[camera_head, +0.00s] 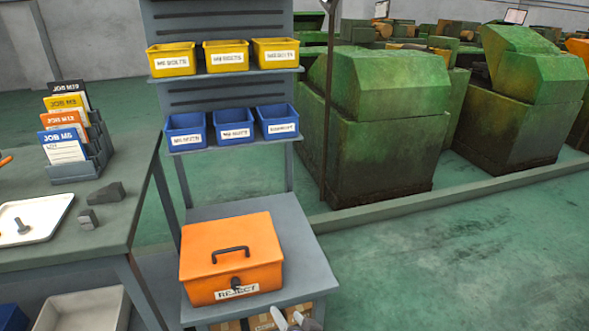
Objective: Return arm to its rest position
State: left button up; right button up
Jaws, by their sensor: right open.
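My right gripper (289,319) shows only at the bottom edge of the picture, its two pale fingertips apart and nothing seen between them. It is in front of the lower part of the grey stand (311,274), below the orange reject box (232,258). The box is closed, with a black handle on its lid and a "REJECT" label on its front. Most of the right arm is out of the picture. My left gripper is not in view.
A workbench (113,222) at left holds a job card rack (75,170), a white tray (48,207) with a bolt and dark metal blocks. Yellow bins (172,66) and blue bins (236,139) sit on shelves. Green machines stand behind a low kerb. The floor at right is clear.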

jog(key=s+d+f+n+g+h, duration=0.2)
jog(key=s+d+g+h, duration=0.4)
jog(key=s+d, duration=1.5)
pick_arm(q)
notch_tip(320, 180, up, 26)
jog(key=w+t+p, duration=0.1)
jog(key=p, duration=2.2)
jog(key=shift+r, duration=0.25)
pick_arm(e)
notch_tip(320, 180, up, 26)
jog(key=s+a, duration=0.1)
jog(key=a, duration=0.1)
jog(key=shift+s, duration=0.15)
